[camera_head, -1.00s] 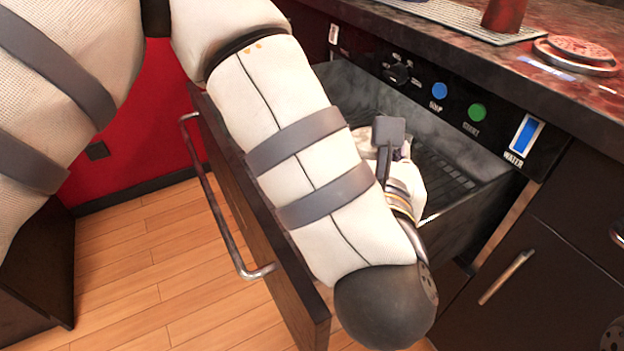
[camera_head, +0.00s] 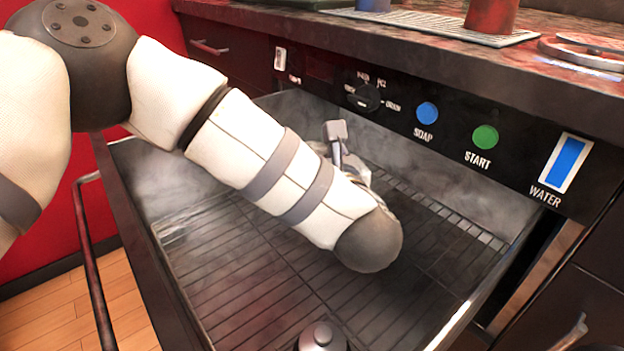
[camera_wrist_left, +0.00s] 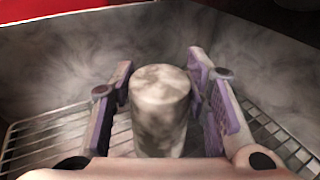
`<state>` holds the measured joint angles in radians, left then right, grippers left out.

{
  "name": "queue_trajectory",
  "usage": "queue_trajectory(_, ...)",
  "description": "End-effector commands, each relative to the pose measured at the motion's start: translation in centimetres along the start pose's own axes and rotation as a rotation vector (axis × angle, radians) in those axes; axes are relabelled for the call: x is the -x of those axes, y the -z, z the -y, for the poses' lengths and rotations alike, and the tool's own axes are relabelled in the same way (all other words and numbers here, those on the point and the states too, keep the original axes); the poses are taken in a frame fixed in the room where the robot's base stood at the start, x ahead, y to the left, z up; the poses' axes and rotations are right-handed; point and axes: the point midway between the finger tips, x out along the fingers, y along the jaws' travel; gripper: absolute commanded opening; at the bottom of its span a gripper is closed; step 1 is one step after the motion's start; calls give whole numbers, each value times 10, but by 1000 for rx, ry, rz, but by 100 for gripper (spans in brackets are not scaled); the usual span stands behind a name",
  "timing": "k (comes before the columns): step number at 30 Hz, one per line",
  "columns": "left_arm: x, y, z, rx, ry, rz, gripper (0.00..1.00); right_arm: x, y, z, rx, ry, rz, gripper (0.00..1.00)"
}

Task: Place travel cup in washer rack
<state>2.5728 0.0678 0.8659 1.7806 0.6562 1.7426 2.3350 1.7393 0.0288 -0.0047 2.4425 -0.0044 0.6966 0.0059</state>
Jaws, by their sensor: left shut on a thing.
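The travel cup (camera_wrist_left: 160,108) is a pale, mottled cylinder between the purple-padded fingers of my left gripper (camera_wrist_left: 160,85) in the left wrist view. The gripper is shut on it. The cup looks upright and is inside the washer drawer; I cannot tell whether its base touches the rack. In the head view my left forearm and wrist hide the cup and most of the gripper. The washer rack (camera_head: 235,290) is a dark wire grid in the open drawer, and it also shows in the left wrist view (camera_wrist_left: 40,140). My right gripper is not in view.
A grey metal object with a knob (camera_head: 322,338) is at the near edge of the rack. The drawer's handle (camera_head: 85,250) is at the left. The control panel (camera_head: 450,135) and counter edge overhang the far side. A red cup (camera_head: 491,14) stands on the counter. Much of the rack is bare.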

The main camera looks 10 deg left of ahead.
Motion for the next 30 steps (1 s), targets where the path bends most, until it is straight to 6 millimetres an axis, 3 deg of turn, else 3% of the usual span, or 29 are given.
queue_trajectory(7,-22,22,6,-1,-1,1,0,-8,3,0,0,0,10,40)
queue_trajectory(12,-26,52,6,-2,1,-1,0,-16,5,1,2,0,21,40)
queue_trajectory(20,-26,52,6,0,0,0,0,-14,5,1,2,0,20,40)
queue_trajectory(21,-26,52,6,0,0,-1,45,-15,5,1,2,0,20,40)
queue_trajectory(23,-26,52,6,0,1,0,58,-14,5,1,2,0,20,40)
queue_trajectory(24,-26,52,6,0,1,0,63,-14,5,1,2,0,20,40)
queue_trajectory(30,-26,52,6,0,1,0,63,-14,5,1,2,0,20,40)
